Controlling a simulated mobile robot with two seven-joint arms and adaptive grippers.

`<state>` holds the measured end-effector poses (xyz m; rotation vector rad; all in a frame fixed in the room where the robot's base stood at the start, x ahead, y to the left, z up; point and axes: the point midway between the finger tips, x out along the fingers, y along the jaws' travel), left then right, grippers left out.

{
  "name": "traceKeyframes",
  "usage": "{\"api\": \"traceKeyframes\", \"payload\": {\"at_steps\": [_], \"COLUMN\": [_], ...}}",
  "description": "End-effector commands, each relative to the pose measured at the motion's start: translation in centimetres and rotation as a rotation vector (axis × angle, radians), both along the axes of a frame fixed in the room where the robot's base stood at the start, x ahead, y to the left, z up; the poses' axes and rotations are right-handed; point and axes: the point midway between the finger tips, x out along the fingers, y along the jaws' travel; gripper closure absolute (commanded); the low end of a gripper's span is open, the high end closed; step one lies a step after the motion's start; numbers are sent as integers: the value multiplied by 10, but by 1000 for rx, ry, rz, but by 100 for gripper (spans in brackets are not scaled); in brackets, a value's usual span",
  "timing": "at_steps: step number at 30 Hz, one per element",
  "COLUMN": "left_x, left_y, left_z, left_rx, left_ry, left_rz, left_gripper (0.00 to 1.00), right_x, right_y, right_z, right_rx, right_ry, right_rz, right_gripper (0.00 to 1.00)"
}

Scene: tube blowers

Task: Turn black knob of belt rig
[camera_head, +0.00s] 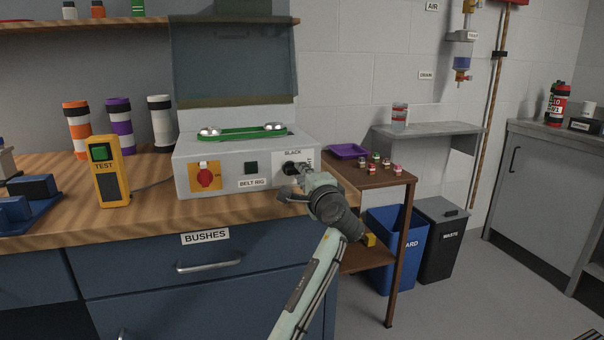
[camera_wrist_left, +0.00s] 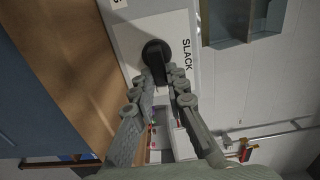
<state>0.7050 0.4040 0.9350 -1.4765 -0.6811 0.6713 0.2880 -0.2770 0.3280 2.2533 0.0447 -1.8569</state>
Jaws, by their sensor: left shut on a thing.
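The belt rig (camera_head: 228,152) is a grey box on the wooden worktop, with a green belt (camera_head: 243,132) around two silver pulleys on top. Its black knob (camera_head: 288,168) is at the right of the front face, by the SLACK label. My left gripper (camera_head: 299,178) is at the knob and partly covers it. In the left wrist view, the black knob (camera_wrist_left: 155,53) shows as a round base with a bar, and the left gripper (camera_wrist_left: 169,77) has its fingertips closed on the bar. My right gripper is out of view.
The rig's front also has a red switch (camera_head: 204,177) on a yellow plate and a dark button (camera_head: 251,168). A yellow tester (camera_head: 110,175) stands to the left. A brown side table (camera_head: 375,178) with a purple tray (camera_head: 348,151) is at the right.

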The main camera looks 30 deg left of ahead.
Motion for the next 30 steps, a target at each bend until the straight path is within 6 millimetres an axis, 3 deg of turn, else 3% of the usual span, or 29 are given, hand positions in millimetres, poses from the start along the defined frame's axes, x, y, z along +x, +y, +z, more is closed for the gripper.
{"api": "traceKeyframes", "payload": {"at_steps": [17,18,22,30], "left_x": [0,0,0,0], "left_y": [-1,-1,-1,0], "left_z": [-1,-1,-1,-1], "left_rx": [20,20,19,19], "left_ry": [25,25,24,23], "left_rz": [-2,-2,-2,-1], "left_gripper": [100,83,67,66], "right_x": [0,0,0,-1], "right_y": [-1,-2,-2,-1], "right_z": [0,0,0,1], "right_rx": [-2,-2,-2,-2], "right_ry": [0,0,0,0], "right_rz": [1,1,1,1], "right_gripper": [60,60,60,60]}}
